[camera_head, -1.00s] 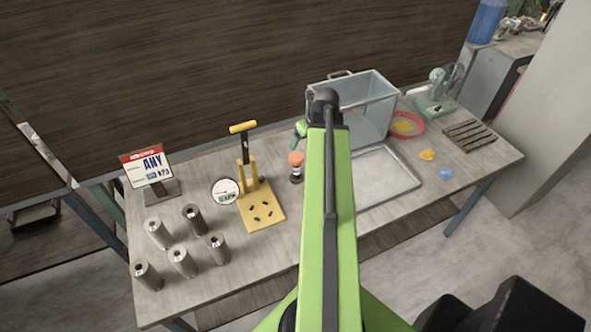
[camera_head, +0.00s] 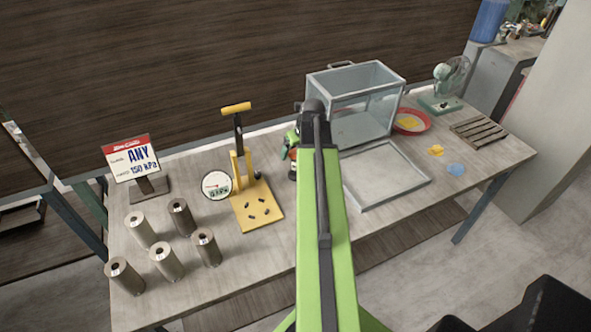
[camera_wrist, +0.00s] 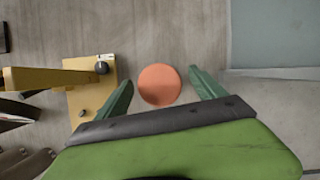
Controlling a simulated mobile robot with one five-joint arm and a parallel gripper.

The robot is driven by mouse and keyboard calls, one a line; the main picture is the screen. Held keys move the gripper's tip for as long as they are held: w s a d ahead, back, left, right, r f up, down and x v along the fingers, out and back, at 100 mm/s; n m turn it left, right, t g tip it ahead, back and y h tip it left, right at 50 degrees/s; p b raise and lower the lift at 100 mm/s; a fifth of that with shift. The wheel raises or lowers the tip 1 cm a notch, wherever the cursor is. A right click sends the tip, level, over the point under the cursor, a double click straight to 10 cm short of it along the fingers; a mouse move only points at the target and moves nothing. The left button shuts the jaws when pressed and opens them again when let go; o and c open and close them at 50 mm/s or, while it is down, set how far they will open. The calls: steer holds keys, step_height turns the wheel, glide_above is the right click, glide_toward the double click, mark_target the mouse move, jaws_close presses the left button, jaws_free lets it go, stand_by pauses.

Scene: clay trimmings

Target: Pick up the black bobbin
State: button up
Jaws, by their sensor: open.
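A short upright piece with a flat orange top and a dark body, the only thing here that fits the black bobbin, stands on the table right of the yellow press. In the wrist view its round orange top (camera_wrist: 159,85) lies between the two green fingers of my gripper (camera_wrist: 161,76). The fingers are apart, with a gap on each side of the disc. The dark body is hidden from above there. In the head view my gripper (camera_head: 291,142) is over the piece (camera_head: 292,167) and hides most of it.
The yellow press (camera_head: 256,208) with small dark bits on its plate stands close on the left. A gauge (camera_head: 216,186), a sign (camera_head: 131,158) and several metal cylinders (camera_head: 166,261) are further left. A clear-walled box (camera_head: 385,105) and a flat tray (camera_head: 405,196) stand on the right.

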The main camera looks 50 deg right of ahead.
steer(key=shift+w, duration=0.1)
jaws_close()
stand_by(0.5)
